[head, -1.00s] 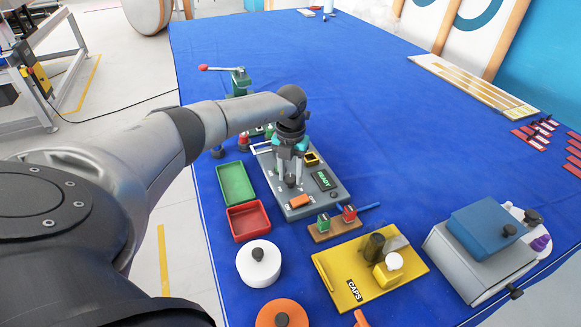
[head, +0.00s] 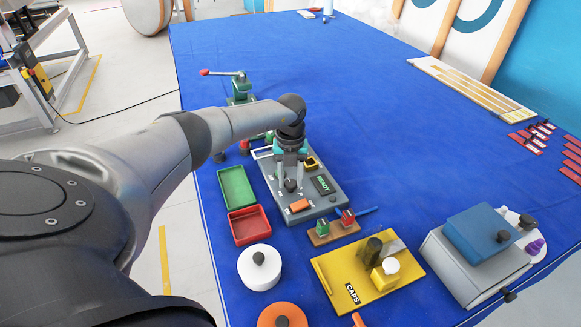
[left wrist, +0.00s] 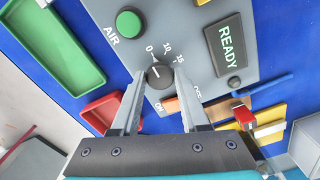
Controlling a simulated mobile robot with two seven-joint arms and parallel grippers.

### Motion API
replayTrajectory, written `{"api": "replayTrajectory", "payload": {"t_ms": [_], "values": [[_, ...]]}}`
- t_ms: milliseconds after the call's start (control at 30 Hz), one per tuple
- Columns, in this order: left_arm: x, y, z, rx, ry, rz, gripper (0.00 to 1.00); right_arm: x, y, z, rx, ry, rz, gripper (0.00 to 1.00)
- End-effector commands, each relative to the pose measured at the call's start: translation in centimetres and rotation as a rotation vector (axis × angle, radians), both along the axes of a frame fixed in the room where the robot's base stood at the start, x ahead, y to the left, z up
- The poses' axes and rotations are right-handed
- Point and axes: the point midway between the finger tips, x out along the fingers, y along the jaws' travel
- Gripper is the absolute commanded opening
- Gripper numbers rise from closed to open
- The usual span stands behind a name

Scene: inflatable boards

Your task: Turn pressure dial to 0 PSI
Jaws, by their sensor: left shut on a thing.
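The grey control panel (head: 325,205) lies on the blue-covered table. Its dark round pressure dial (left wrist: 160,74) has 0, 10 and 15 printed around its far side in the left wrist view. A pale mark shows on the dial, but I cannot tell exactly which number it points to. The dial also shows in the head view (head: 290,186). My left gripper (left wrist: 162,78) points down at the panel, with one finger on each side of the dial, and is shut on it. My right gripper is not in view.
On the panel are a green AIR button (left wrist: 129,24), a READY display (left wrist: 230,46) and an orange switch (head: 300,205). A green tray (head: 237,187) and a red tray (head: 249,225) stand left of it. A yellow CAPS board (head: 340,290) is nearer.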

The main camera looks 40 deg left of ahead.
Motion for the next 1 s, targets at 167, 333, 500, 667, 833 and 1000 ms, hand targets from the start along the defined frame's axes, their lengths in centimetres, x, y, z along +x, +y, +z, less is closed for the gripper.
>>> {"api": "replayTrajectory", "payload": {"t_ms": [167, 333, 500, 667, 833, 1000], "values": [[0.1, 0.0, 0.1, 0.001, -0.002, 0.003, 0.47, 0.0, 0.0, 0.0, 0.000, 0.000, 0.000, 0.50], [0.0, 0.0, 0.0, 0.000, -0.001, 0.002, 0.66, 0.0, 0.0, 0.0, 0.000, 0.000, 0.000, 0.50], [0.0, 0.0, 0.0, 0.000, -0.001, 0.001, 0.74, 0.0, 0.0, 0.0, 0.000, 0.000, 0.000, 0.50], [0.0, 0.0, 0.1, -0.001, -0.001, 0.000, 0.74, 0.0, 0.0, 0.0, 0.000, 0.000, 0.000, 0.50], [0.1, 0.1, 1.5, 0.000, -0.004, 0.000, 0.74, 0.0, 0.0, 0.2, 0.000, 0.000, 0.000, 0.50], [0.1, 0.1, 5.0, 0.000, -0.006, -0.001, 0.74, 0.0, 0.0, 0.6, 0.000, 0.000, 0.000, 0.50]]}}
